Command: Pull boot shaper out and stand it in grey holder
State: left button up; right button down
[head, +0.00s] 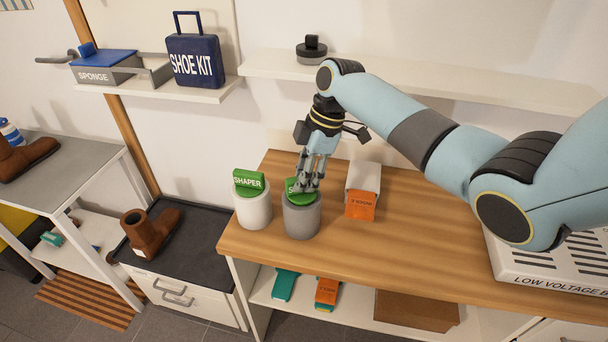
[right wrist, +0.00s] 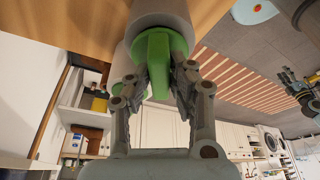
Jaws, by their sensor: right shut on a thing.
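The grey holder (head: 301,222) stands on the wooden bench. A green boot shaper (head: 293,187) sits in its top, partly hidden by my fingers. My right gripper (head: 305,187) reaches down from above and is shut on this shaper. In the right wrist view the green shaper (right wrist: 155,58) lies between the two fingers, against the grey holder's rim (right wrist: 165,14). A part that looks like my left gripper (right wrist: 300,92) shows small at the right edge of that view; its jaws are unclear. A brown boot (head: 150,232) stands empty-topped on the dark cabinet top.
A white holder (head: 254,211) with another green shaper (head: 248,182) stands close left of the grey one. A white holder with an orange block (head: 361,206) is to the right. A vented box (head: 545,262) fills the bench's right end. Bench front centre is clear.

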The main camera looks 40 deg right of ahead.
jog(key=shift+f, duration=0.45)
jog(key=c, duration=1.1)
grip_release()
jog(key=v, duration=1.2)
